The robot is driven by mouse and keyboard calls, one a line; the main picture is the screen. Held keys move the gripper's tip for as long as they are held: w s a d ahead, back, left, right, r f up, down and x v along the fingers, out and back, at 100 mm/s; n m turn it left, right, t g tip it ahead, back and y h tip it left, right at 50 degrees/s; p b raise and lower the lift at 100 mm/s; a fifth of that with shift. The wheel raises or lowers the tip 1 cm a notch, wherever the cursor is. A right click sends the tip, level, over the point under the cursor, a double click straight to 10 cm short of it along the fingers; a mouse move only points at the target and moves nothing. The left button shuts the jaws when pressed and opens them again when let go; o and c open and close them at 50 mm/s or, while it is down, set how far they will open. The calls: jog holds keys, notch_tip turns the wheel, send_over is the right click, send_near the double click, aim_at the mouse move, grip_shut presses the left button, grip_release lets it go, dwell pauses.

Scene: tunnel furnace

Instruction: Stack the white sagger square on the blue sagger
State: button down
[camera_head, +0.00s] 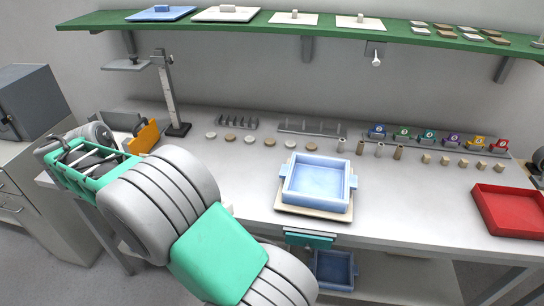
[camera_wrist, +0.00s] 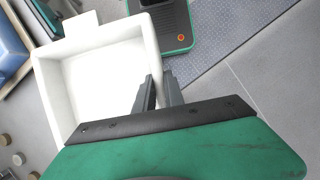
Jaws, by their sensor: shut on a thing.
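The blue sagger (camera_head: 319,181) is a square open tray with side lugs. It sits upright and empty on a cream board (camera_head: 284,207) near the front edge of the workbench. The white sagger (camera_wrist: 105,85) is a square open tray that fills the left of the wrist view. My gripper (camera_wrist: 160,80) is shut on the white sagger's right wall, one finger inside and one outside. The sagger is off the bench, over the floor side. In the head view my arm hides the gripper and nearly all of the white sagger. A blue piece (camera_wrist: 10,55) shows at the wrist view's left edge.
A red tray (camera_head: 508,211) lies at the bench's right. Another blue tray (camera_head: 335,270) is below the bench top. Round samples and small cylinders stand behind the blue sagger. A green shelf (camera_head: 300,30) with lids hangs above. A measuring stand (camera_head: 172,95) is at the left.

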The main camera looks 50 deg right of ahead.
jog(key=shift+n+h, duration=0.3)
jog(key=shift+n, duration=0.2)
jog(key=d, duration=0.4)
jog(key=s+d+r+p, duration=0.1)
jog(key=d, duration=0.4)
jog(key=d+r+p, duration=0.1)
jog(key=d, duration=0.3)
jog(key=shift+s+d, duration=0.2)
jog(key=shift+s, duration=0.15)
jog(key=s+d+r+n+p, duration=0.1)
jog(key=s+d+r+p, duration=0.1)
jog(key=s+d, duration=0.6)
jog(key=s+d+r+n+p, duration=0.1)
jog(key=s+d+p, duration=0.25)
jog(key=d, duration=0.85)
jog(key=shift+n+t+h, duration=0.3)
jog(key=shift+n+h, duration=0.4)
jog(key=shift+n, duration=0.1)
jog(key=s+d+f+b, duration=0.1)
jog(key=s+d+b, duration=0.1)
jog(key=s, duration=0.1)
jog(key=s+d+b, duration=0.1)
jog(key=s+d, duration=0.1)
jog(key=s, duration=0.1)
jog(key=s+d+f+b, duration=0.1)
jog(key=s+d+b, duration=0.1)
jog(key=s, duration=0.1)
jog(key=shift+s+f+b, duration=0.3)
jog(key=shift+b, duration=0.05)
